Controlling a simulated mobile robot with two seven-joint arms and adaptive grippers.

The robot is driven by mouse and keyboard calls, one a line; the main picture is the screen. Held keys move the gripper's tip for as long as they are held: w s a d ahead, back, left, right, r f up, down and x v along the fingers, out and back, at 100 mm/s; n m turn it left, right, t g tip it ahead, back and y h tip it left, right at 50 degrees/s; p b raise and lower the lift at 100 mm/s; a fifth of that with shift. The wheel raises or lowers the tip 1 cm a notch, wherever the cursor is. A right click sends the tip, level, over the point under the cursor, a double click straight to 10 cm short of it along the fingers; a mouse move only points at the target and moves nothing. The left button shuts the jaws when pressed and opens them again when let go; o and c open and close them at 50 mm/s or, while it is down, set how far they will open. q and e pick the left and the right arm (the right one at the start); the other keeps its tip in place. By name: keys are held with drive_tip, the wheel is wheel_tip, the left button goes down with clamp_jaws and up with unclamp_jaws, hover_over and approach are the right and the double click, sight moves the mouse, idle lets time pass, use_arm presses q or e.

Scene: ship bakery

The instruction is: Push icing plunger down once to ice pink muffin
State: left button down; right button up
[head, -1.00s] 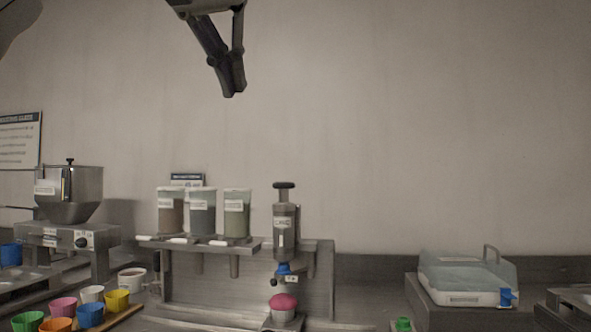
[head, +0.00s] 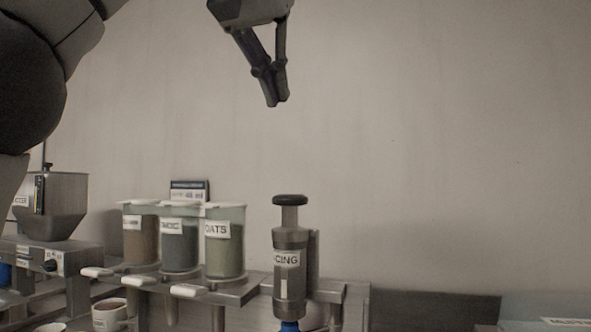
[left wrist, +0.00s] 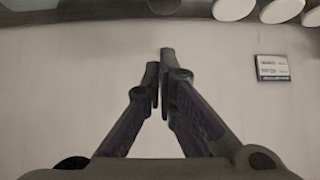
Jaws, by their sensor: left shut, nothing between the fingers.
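The icing dispenser (head: 290,265) stands upright on the stand, a clear-grey cylinder labelled icing. Its plunger (head: 290,200) has a dark round knob on a raised rod. A blue nozzle part (head: 290,326) shows below it at the bottom edge of the head view. The pink muffin is out of view now. My left gripper (head: 277,103) is shut and empty, pointing down, well above the plunger knob and slightly left of it in the picture. Its closed fingers also show in the left wrist view (left wrist: 160,85), against the wall. My right gripper is not in view.
Jars of toppings, including oats (head: 224,258), stand left of the dispenser on a rack with white-handled levers (head: 188,290). A metal hopper machine (head: 52,205) is at far left. A pale container (head: 545,310) is at lower right. The wall area around the gripper is clear.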

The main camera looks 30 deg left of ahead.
use_arm(q)
hover_over(290, 218)
drive_tip(key=f, duration=0.7)
drive_tip(key=shift+w+d, duration=0.15)
drive_tip(key=shift+w, duration=0.05)
wheel_tip(290, 218, down, 4)
drive_tip(key=shift+w+r, duration=0.1)
drive_tip(key=shift+r, duration=0.15)
drive_tip(key=shift+f, duration=0.35)
